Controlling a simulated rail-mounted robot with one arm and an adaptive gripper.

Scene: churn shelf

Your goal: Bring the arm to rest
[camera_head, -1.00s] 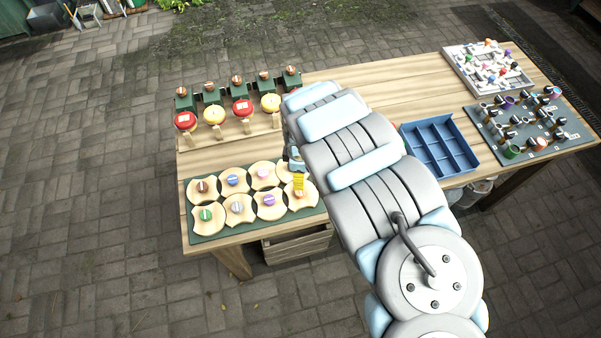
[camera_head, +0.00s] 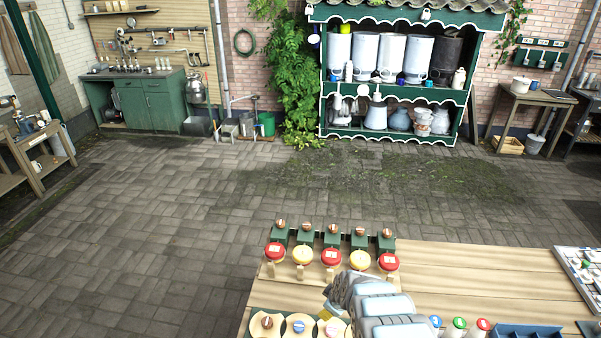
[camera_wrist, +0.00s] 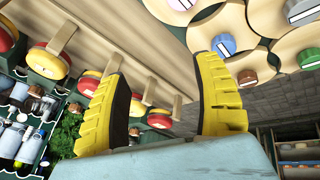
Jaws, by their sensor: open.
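My gripper (camera_wrist: 168,100) shows in the wrist view as two yellow fingers with dark pads, spread apart with nothing between them. In the head view my arm reaches in from the bottom edge, and the gripper end (camera_head: 328,306) is partly hidden by my own grey and pale blue links. It is over the left part of the wooden table (camera_head: 450,263), near the wooden discs with coloured knobs (camera_head: 300,325) and in front of the row of red and yellow round pieces (camera_head: 331,257).
Green blocks with brown knobs (camera_head: 333,238) line the table's back edge. A blue divided tray (camera_head: 528,331) and a white tray (camera_head: 580,268) are at the right. Beyond is open paving (camera_head: 180,220), a green shelf with churns (camera_head: 392,88) and a green cabinet (camera_head: 146,105).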

